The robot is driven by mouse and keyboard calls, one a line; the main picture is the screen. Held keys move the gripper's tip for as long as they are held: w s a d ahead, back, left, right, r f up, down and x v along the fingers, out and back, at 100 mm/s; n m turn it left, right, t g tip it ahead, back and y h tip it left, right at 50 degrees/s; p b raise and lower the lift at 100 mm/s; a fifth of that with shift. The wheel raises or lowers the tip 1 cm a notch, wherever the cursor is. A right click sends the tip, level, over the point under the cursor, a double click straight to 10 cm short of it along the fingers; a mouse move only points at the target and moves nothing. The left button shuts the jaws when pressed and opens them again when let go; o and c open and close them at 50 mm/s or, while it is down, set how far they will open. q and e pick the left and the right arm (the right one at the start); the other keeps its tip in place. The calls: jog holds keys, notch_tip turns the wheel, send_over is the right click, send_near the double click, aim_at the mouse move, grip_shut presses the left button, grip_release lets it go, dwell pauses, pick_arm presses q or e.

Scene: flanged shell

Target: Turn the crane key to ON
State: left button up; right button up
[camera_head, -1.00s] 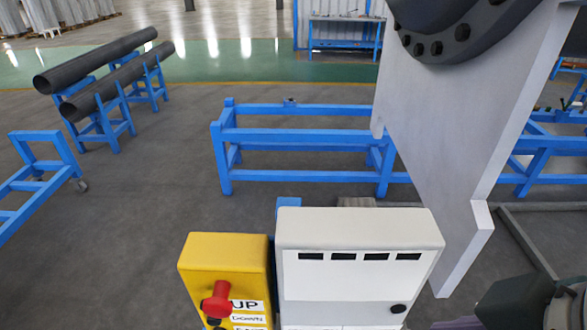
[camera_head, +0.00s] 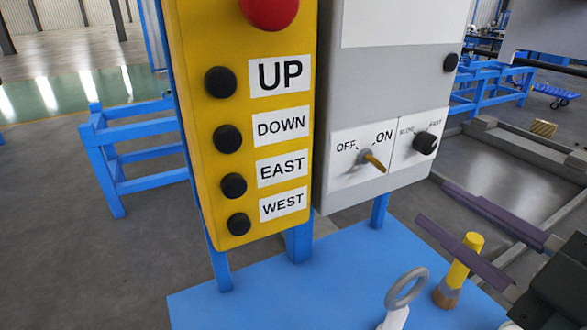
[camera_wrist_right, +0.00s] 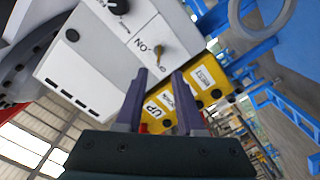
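The crane key (camera_head: 374,162) is a small brass-coloured lever on the grey control box (camera_head: 385,80), between OFF and ON labels. In the head view its handle slants down to the right; I cannot tell which label it is set to. My right gripper (camera_head: 433,200) has two purple fingers spread apart with nothing between them. It is to the right of and below the key, apart from it. In the right wrist view the key (camera_wrist_right: 159,50) lies just beyond the open fingertips (camera_wrist_right: 159,72). My left gripper is not in view.
A yellow button box (camera_head: 250,130) with UP, DOWN, EAST and WEST buttons stands left of the grey box. A SLOW/FAST knob (camera_head: 424,143) is right of the key. A blue table (camera_head: 330,280) below bears a grey ring (camera_head: 405,288) and a yellow cylinder (camera_head: 467,250).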

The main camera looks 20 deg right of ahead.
aim_at(383, 168)
jog(key=w, duration=0.9)
jog(key=shift+w+a+p, duration=0.4)
jog(key=shift+c, duration=0.2)
grip_shut()
